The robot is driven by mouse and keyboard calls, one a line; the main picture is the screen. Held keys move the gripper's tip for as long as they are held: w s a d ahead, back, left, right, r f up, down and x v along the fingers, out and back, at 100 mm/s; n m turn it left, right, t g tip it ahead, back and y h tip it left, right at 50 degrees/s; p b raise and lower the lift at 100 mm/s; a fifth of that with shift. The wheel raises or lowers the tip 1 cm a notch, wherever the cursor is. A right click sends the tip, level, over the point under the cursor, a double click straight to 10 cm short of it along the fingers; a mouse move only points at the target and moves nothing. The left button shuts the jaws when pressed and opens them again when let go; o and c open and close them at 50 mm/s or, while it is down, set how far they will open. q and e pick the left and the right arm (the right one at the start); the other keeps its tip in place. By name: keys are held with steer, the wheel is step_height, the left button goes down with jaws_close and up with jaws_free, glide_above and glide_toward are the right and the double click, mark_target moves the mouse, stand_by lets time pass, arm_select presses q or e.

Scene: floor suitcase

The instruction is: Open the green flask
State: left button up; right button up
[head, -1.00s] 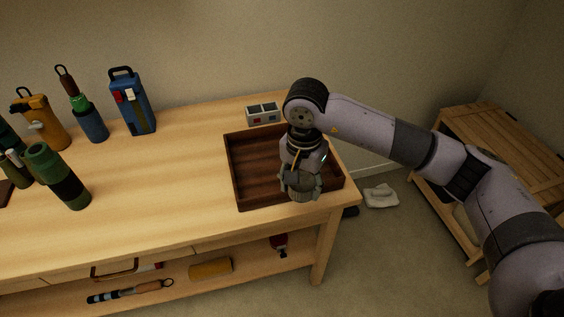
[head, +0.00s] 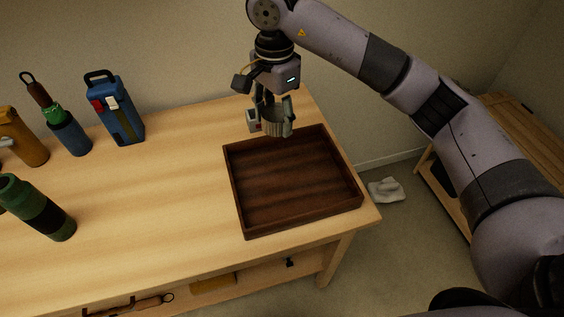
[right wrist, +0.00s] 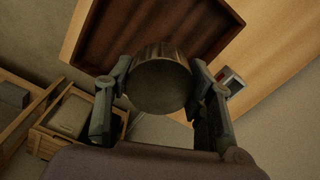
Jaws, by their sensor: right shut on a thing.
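The green flask (head: 38,210), with a dark band, stands on the workbench at the left of the head view. Its upper end shows plain green, and I cannot make out a lid on it. My right gripper (head: 274,118) is shut on a dull grey-brown cylindrical cap (head: 272,127). The cap is held above the back left part of the dark wooden tray (head: 235,196), well to the right of the flask. In the right wrist view the cap (right wrist: 160,82) sits between both fingers, its round end facing the camera. My left gripper is not in view.
A small grey box (head: 253,121) is partly hidden behind my right gripper. The tray looks empty; the bench's middle is clear.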

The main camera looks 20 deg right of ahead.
step_height(320, 180, down, 9)
steer(key=p, duration=0.2)
glide_above(277, 181)
step_height(277, 181, down, 4)
steer(key=shift+s+f, duration=0.1)
steer(key=shift+f, duration=1.2)
steer(key=shift+d+f, duration=0.1)
steer(key=shift+f, duration=0.25)
step_height(277, 181, down, 3)
steer(key=shift+f+p, duration=0.2)
steer(key=shift+p, duration=0.1)
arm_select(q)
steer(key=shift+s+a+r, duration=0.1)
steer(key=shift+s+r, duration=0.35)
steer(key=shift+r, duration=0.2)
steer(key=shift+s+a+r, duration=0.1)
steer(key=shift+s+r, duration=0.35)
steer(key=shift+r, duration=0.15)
